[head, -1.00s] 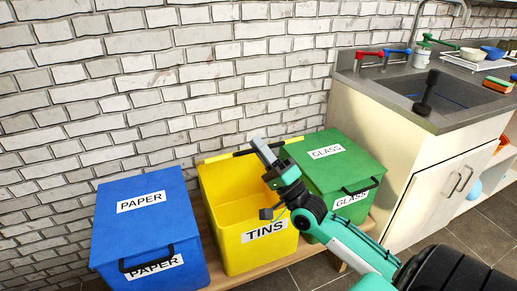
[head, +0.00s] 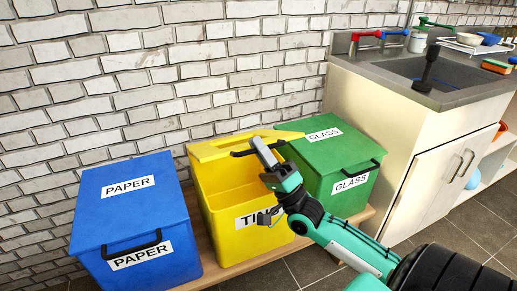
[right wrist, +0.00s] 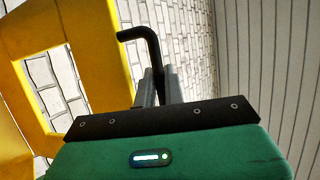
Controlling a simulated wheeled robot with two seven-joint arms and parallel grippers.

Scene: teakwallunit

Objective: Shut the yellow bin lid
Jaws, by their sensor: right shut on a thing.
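The yellow bin (head: 265,243), marked as tins, stands between a blue and a green bin. Its yellow lid (head: 212,150) is raised and tilted above the back of the bin, and part of the inside shows below it. My right gripper (head: 262,150) is shut on the black lid handle (head: 243,153). In the right wrist view, the fingers (right wrist: 158,88) close around the bent black handle (right wrist: 140,34), beside a yellow surface (right wrist: 98,45). My arm hides part of the bin's front and its label. My left gripper is not in view.
The blue paper bin (head: 130,210) on the left and the green glass bin (head: 320,160) on the right are both shut. A brick wall (head: 100,95) rises behind. A sink cabinet (head: 400,150) stands to the right.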

